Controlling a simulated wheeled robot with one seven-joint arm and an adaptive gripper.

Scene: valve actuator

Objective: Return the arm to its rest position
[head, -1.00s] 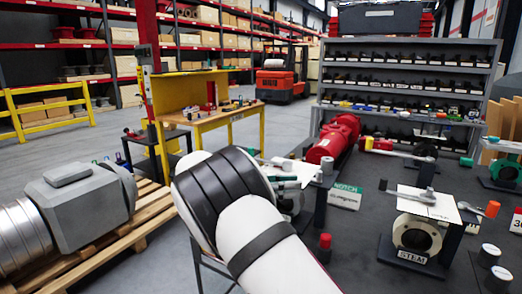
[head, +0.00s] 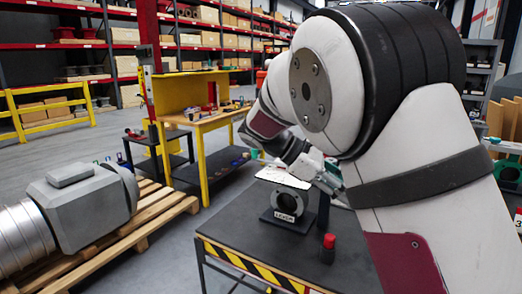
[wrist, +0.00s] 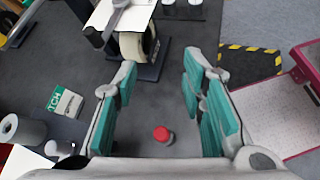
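My arm fills the right half of the head view, bent upward with its elbow high. My gripper (wrist: 160,105) shows in the wrist view with its teal-padded fingers wide apart and nothing between them. It is above the dark workbench (head: 255,225). A red-capped post (wrist: 163,135) stands on the bench below, seen between the fingers. In the head view my gripper is small and partly hidden behind my arm, near a round flange stand (head: 288,203).
A green and white notch sign (wrist: 65,103) lies on the bench. A grey actuator (head: 80,205) rests on a pallet (head: 150,215) at left. A yellow workbench (head: 205,125) stands behind. Striped tape (head: 250,268) marks the bench edge. Floor between pallet and bench is clear.

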